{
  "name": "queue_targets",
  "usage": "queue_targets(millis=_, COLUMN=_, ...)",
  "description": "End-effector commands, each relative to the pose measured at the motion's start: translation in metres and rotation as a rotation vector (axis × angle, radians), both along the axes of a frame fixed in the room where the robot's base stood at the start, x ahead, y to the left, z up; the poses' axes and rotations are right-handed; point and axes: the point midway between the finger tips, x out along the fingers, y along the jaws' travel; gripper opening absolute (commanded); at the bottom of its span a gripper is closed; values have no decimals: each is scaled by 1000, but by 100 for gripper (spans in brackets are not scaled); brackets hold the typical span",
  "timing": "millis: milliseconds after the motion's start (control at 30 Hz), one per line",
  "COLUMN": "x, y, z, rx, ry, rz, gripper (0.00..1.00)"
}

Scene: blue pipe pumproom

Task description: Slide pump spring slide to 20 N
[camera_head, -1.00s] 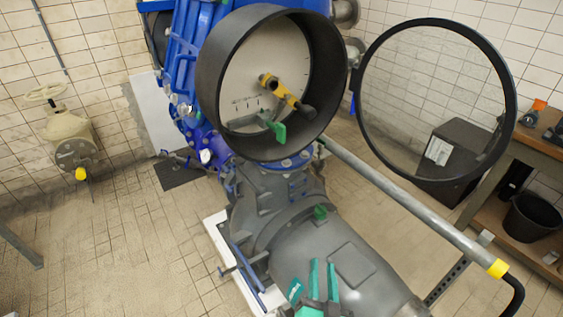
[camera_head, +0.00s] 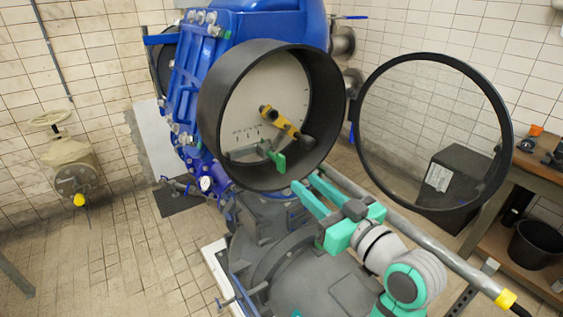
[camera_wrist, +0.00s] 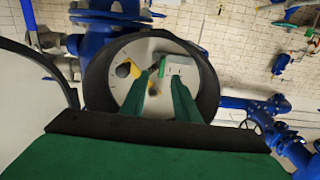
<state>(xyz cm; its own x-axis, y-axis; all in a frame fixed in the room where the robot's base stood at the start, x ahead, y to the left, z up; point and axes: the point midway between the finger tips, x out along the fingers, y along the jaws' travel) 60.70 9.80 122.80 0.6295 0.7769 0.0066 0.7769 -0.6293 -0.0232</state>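A round black gauge housing (camera_head: 323,95) holds a pale dial (camera_head: 257,105) with tick marks near its lower left. A green slide (camera_head: 277,160) sits on a grey bar low on the dial, right of the marks. The scale numbers are too small to read. A yellow lever (camera_head: 279,121) with a dark knob sits above it. My gripper (camera_head: 306,182) is open and empty by the housing's lower right rim, apart from the slide. In the wrist view, the spread fingers (camera_wrist: 160,80) overlap the dial, and the green slide (camera_wrist: 162,66) shows near the left fingertip.
The round glass cover (camera_head: 430,130) stands swung open on the right. A grey rail (camera_head: 440,250) runs below it, close to my arm. The blue pump body (camera_head: 265,30) is behind the housing. A workbench (camera_head: 540,160) stands at far right.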

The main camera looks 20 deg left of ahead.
Motion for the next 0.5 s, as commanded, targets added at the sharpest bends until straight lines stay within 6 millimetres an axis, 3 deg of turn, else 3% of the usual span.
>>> queue_targets(millis=267, x=5, y=13, z=9, rx=-21, ry=-14, rz=23, gripper=28)
queue_targets(millis=500, x=30, y=45, z=9, rx=-20, ry=-13, rz=23, gripper=28)
